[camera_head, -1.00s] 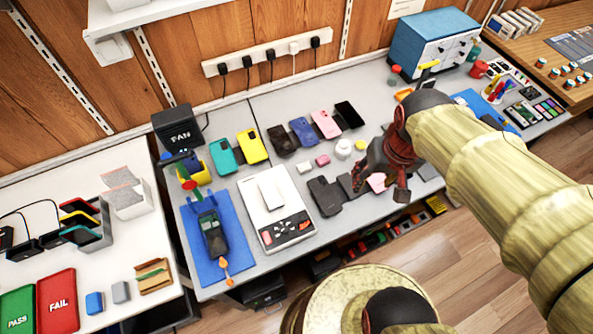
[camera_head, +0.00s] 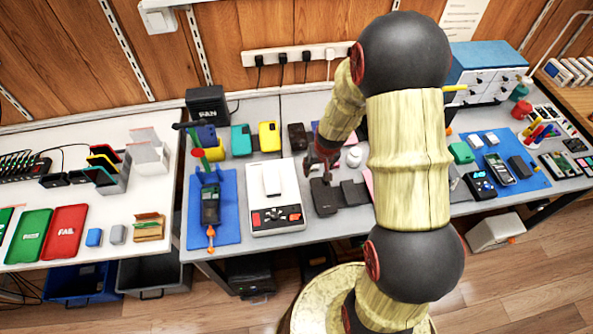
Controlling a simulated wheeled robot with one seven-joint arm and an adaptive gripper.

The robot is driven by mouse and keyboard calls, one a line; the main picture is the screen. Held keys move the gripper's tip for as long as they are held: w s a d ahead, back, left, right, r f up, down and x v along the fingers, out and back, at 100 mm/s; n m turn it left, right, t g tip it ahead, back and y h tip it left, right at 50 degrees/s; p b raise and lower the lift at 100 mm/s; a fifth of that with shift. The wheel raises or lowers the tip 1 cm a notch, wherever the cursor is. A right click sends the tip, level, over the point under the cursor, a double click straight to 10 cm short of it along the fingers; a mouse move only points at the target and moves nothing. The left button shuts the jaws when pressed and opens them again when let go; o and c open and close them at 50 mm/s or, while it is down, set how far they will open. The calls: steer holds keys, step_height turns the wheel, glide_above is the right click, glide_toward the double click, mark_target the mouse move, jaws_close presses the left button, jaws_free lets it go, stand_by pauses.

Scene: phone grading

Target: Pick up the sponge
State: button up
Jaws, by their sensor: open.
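No object in the head view is clearly a sponge. A flat pink piece (camera_head: 369,182) on the grey bench is mostly hidden behind my arm. My gripper (camera_head: 324,177) is open, pointing down over the dark flat pieces (camera_head: 325,198) right of the white scale. Its fingers are small and dark, and contact with anything below cannot be told.
A white scale (camera_head: 285,225) and a blue mat (camera_head: 228,215) lie left of my gripper. Several phones stand behind, with a white round pot (camera_head: 353,157) nearby. Red (camera_head: 66,228) and green (camera_head: 28,234) trays lie on the left table. My arm hides part of the bench.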

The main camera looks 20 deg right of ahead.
steer(key=shift+n+t+h, duration=0.3)
steer(key=shift+t, duration=0.2)
steer(key=w+f+b, duration=0.1)
steer(key=w+f, duration=0.1)
steer(key=w+d+f+b, duration=0.1)
steer(key=w+f, duration=0.1)
steer(key=w+f+b, duration=0.1)
steer(key=f+b, duration=0.1)
steer(key=shift+w+d, duration=0.25)
steer(key=shift+w, duration=0.15)
steer(key=c, duration=0.3)
steer(key=shift+c, duration=1.4)
steer(key=shift+r, duration=0.15)
